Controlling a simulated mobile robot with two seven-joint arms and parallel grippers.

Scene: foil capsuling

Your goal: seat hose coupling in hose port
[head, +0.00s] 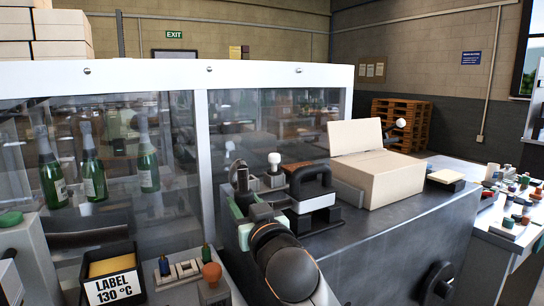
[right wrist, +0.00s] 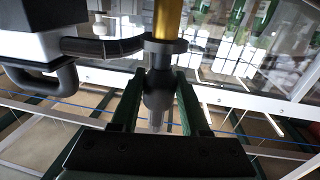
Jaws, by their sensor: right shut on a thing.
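My right gripper (head: 243,196) is at the near left end of the dark bench, in front of the clear guard panel. In the right wrist view its two green-lined fingers (right wrist: 158,98) are shut on a dark grey, bulb-shaped part with a wide collar, which I take to be the hose coupling (right wrist: 158,92). A brass-coloured tube (right wrist: 168,18) runs from the collar to the picture's top edge. In the head view a dark metal cylinder (head: 239,176) stands up at the fingers. I cannot make out the hose port or whether the coupling touches it. My left gripper is not in view.
A white-and-black unit with an arched handle (head: 311,188) stands close right of my gripper. A cardboard box (head: 378,180) lies behind it. A label bin (head: 112,282) and small coloured parts are at front left. Green bottles (head: 92,170) stand behind the guard. The bench's front right is clear.

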